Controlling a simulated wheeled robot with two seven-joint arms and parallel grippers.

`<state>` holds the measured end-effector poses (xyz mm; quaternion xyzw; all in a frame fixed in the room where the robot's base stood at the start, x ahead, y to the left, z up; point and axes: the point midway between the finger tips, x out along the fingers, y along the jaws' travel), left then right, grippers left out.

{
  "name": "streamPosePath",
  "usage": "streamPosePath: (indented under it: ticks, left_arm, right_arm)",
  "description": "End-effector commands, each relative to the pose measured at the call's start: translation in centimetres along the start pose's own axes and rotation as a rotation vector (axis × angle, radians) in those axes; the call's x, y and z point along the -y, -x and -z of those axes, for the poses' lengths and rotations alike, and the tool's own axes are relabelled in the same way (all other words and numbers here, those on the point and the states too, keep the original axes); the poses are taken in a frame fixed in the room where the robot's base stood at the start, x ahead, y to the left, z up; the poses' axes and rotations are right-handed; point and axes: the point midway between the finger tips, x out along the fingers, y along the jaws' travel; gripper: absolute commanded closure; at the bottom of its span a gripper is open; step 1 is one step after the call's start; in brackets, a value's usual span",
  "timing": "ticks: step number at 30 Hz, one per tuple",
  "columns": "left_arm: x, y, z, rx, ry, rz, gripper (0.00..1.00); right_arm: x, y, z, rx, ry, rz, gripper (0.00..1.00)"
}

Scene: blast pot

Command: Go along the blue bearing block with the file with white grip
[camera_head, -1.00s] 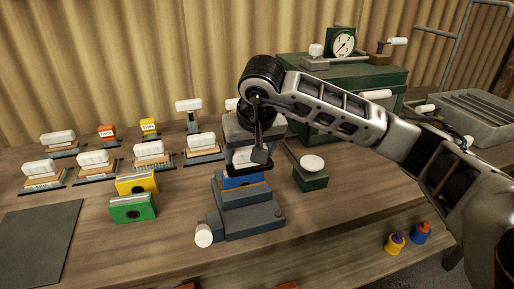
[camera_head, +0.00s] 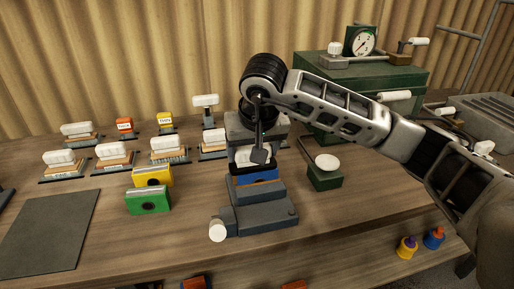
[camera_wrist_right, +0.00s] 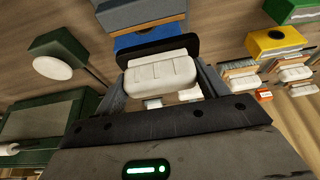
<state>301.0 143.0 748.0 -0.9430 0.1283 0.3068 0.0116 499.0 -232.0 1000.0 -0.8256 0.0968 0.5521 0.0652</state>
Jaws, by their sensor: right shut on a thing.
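The blue bearing block (camera_head: 264,176) sits in the grey vise (camera_head: 262,213) at the middle of the bench. It also shows in the wrist view (camera_wrist_right: 146,37), just beyond the file. My right gripper (camera_head: 254,156) is above the block, shut on the file's white grip (camera_wrist_right: 160,76). The file's dark plate (camera_wrist_right: 186,48) shows past the grip, close over the block. I cannot tell whether the file touches the block. My gripper hides part of the file and block in the head view. My left gripper is not in view.
Several other white-gripped tools stand in rows at the left and back. A yellow block (camera_head: 152,175) and a green block (camera_head: 148,201) lie left of the vise. A small green stand with a white pad (camera_head: 326,164) is close to the right. A dark mat (camera_head: 45,235) lies front left.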

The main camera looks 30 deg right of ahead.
Motion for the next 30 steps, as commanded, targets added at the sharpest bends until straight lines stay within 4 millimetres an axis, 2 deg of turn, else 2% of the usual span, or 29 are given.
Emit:
streamPosePath:
  ticks: [8, 17, 30]
  left_arm:
    - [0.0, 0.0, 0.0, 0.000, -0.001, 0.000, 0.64]
    - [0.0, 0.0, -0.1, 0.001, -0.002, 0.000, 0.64]
    - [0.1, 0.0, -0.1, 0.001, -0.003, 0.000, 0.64]
  right_arm:
    - [0.4, 0.0, 0.0, 0.000, 0.001, 0.003, 0.64]
    - [2.2, 0.0, 0.0, -0.001, 0.001, 0.003, 0.64]
    - [2.5, 0.0, 0.1, -0.001, 0.000, 0.002, 0.64]
